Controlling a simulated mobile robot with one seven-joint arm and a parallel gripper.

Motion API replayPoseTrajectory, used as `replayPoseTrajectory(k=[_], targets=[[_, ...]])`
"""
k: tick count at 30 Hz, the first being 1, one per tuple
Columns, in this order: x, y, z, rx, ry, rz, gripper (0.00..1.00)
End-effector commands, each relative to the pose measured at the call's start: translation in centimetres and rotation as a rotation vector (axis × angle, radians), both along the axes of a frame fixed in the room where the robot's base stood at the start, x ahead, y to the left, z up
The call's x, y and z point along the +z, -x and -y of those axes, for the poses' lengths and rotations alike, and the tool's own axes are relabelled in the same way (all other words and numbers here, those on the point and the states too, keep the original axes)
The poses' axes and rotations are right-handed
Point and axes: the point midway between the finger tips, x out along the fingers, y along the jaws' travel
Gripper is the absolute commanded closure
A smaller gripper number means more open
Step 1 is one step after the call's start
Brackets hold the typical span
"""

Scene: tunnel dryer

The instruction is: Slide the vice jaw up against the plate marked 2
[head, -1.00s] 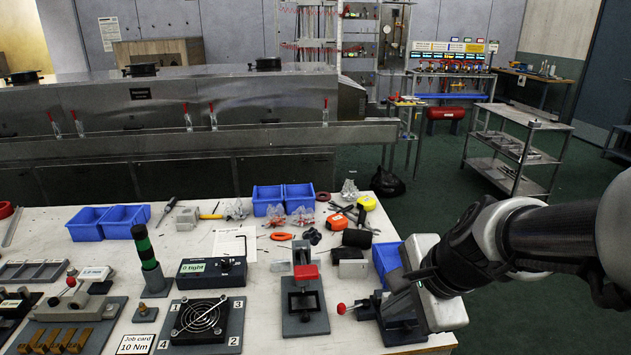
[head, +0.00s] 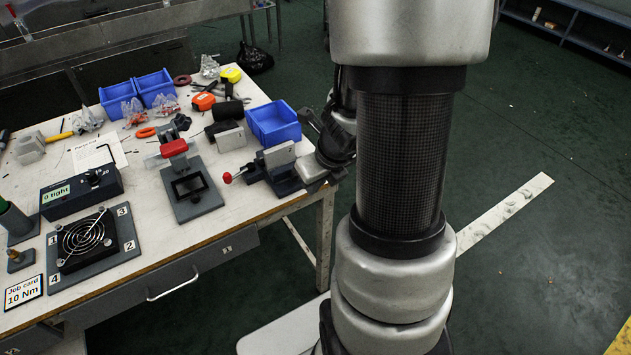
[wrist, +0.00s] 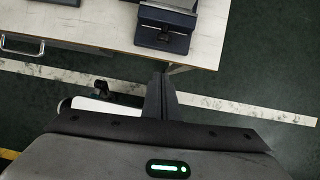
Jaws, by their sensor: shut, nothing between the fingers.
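The vice (head: 286,181) stands near the right front corner of the table, with a red-knobbed handle (head: 228,177) on its left. A light grey plate or jaw face (head: 279,154) stands upright on it; I cannot read a number there. The only 2 I can read is a corner label (head: 129,245) on the fan base. In the wrist view the vice's dark end (wrist: 162,38) lies at the table edge, beyond my gripper (wrist: 161,78). My gripper is shut and empty, apart from the vice. In the head view its fingertips are hidden.
A press-like fixture with a red pad (head: 174,148) stands left of the vice. A blue bin (head: 273,124) is behind it. The fan base (head: 92,240) and torque box (head: 82,192) are farther left. Open floor lies right of the table.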

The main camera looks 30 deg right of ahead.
Motion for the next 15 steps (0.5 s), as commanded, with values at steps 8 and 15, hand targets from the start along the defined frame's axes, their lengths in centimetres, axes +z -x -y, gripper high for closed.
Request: replayPoseTrajectory(k=[8, 15], targets=[[-1.8, -3.4, -0.4, 0.005, 0.001, 0.000, 1.00], [-1.9, -4.9, -0.5, 0.003, 0.001, 0.001, 1.00]])
